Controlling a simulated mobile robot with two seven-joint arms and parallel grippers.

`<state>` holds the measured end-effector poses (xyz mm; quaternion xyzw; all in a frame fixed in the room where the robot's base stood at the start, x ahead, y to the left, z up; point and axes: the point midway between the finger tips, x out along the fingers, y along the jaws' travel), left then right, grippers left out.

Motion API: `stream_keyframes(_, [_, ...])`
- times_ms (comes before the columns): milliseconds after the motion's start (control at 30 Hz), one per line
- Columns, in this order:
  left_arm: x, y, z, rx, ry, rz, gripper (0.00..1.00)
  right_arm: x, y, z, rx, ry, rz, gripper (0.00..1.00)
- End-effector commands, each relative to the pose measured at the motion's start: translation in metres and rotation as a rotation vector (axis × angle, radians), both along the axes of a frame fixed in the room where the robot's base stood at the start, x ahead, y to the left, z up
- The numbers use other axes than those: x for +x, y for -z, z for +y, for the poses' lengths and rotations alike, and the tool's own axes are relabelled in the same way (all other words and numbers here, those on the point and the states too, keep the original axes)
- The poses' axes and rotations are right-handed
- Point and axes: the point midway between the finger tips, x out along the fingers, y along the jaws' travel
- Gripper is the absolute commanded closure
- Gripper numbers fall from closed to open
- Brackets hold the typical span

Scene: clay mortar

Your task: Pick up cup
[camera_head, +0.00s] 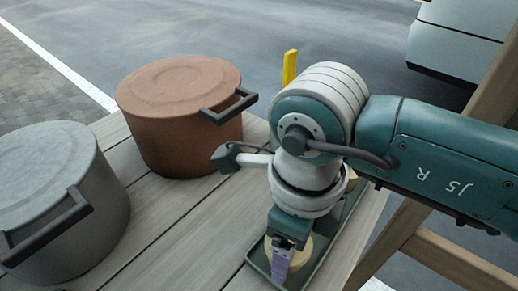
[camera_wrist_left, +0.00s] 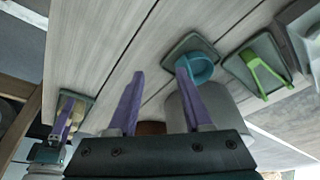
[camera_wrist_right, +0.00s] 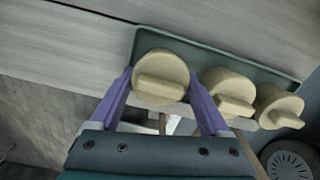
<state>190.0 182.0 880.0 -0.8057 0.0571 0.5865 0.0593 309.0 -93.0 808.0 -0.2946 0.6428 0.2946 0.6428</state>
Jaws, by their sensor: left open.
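A blue ring-shaped thing, likely the cup (camera_wrist_left: 203,65), sits on a dark green square tray (camera_wrist_left: 176,54) in the left wrist view. One finger of my open left gripper (camera_wrist_left: 160,67) overlaps it; contact is unclear. My left gripper is outside the head view. My right gripper (camera_wrist_right: 160,73) points down at the tabletop, fingers on both sides of a round beige piece with a raised grip (camera_wrist_right: 160,72). I cannot tell if the fingers press it. More beige pieces (camera_wrist_right: 228,90) stand beside it on a long green tray (camera_wrist_right: 215,62).
A brown lidded pot (camera_head: 165,130) and a grey lidded pot (camera_head: 60,215) stand on the plank table (camera_head: 175,225). A bright green handled thing (camera_wrist_left: 262,75) lies on another tray. A yellow upright piece (camera_head: 290,68) is behind my right arm.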

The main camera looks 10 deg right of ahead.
Motion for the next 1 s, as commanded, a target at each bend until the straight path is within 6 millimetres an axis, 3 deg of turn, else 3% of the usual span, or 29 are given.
stream_keyframes(67, [0.000,0.000,0.000,0.000,0.000,0.000,0.50,0.000,0.000,0.000,0.000,0.000,0.000,0.30])
stream_keyframes(500, [0.000,0.000,0.000,0.002,0.002,0.000,0.50,0.000,0.000,0.000,0.000,0.000,0.000,0.80])
stream_keyframes(800, [0.000,-0.001,0.002,0.010,0.007,-0.001,0.50,0.001,-0.003,0.000,0.000,0.001,-0.001,0.80])
stream_keyframes(1000, [0.000,-0.009,0.002,0.010,0.007,-0.001,0.50,0.001,-0.026,0.000,0.000,-0.001,-0.004,0.80])
